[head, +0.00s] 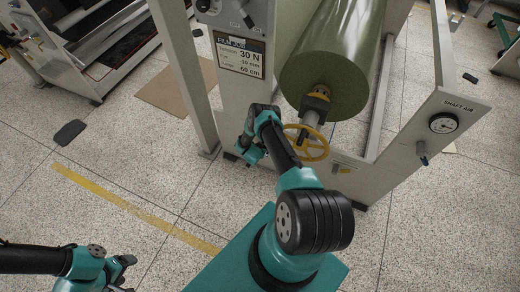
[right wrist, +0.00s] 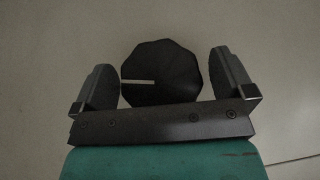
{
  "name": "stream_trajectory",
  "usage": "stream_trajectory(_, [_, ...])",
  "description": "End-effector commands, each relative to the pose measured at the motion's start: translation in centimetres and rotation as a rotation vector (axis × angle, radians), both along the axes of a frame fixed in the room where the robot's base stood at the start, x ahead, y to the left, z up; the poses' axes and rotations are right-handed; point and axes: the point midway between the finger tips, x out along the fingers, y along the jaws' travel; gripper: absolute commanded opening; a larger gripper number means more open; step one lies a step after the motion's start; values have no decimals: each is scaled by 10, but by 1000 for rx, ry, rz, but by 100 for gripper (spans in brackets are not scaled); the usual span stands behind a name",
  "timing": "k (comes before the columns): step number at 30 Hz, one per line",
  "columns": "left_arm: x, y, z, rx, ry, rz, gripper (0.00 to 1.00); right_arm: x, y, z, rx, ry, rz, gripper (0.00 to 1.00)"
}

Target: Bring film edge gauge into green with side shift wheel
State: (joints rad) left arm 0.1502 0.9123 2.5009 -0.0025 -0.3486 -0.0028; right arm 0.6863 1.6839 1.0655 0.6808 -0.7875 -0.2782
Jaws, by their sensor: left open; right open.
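A yellow handwheel (head: 318,146) sits on the machine front below the green roll, partly hidden by my right arm. I cannot tell whether it is the side shift wheel. No gauge with a green zone can be made out. My right gripper (head: 248,150) is at the machine's front post, left of the handwheel. In the right wrist view, its open fingers stand either side of a black faceted knob (right wrist: 176,75) with a white line pointing left; narrow gaps show beside it. My left gripper (head: 124,272) is open and empty over the floor at bottom left.
A panel (head: 240,57) reads 30 N, -10 mm and 60 cm. The green roll (head: 335,60) hangs at upper centre. A round dial (head: 443,123) marked SHAFT AIR is on the right post, with a valve handle below.

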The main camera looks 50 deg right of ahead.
Motion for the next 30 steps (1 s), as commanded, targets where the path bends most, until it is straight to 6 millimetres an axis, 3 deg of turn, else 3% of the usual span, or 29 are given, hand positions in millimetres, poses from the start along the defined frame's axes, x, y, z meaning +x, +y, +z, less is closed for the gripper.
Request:
stream_trajectory(4, [0,0,0,0,0,0,70,0,0,0,0,0,0,100])
stream_trajectory(19, [0,0,0,0,0,0,70,0,0,0,0,0,0,52])
stream_trajectory(30, [0,0,0,0,0,0,70,-1,0,0,23,-67,1,52])
